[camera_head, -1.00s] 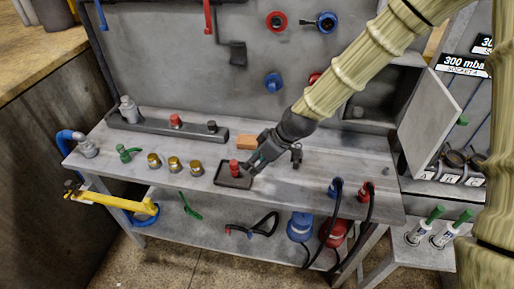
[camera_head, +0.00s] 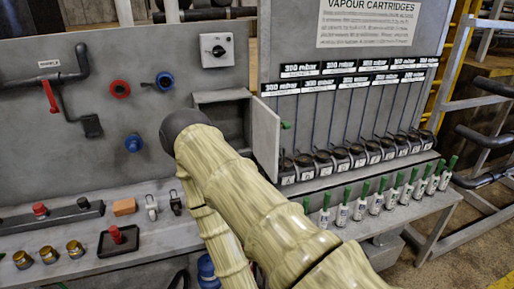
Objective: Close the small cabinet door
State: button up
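The small cabinet (camera_head: 222,97) is a grey box set in the wall panel, with its dark inside showing. Its grey door (camera_head: 265,140) stands open, swung out at the right side of the opening. A small green knob (camera_head: 286,125) shows on the door's right face. My arm's pale ribbed links and dark rounded joint cross in front of the cabinet's lower left part and the bench. My gripper does not show in this view, so its place relative to the door cannot be seen.
Right of the door hang several black-capped cartridges (camera_head: 340,158), above a row of green-tipped tubes (camera_head: 375,203). The bench (camera_head: 150,262) holds a black tray (camera_head: 118,241), an orange block (camera_head: 124,206) and brass fittings (camera_head: 75,249). A grey switch box (camera_head: 217,47) is above the cabinet.

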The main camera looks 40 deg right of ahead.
aim_at(267, 125)
jog(key=u, duration=2.25)
jog(key=k, duration=1.9)
jog(key=z, duration=2.35)
jog(key=i, duration=0.5)
jog(key=z, duration=0.1)
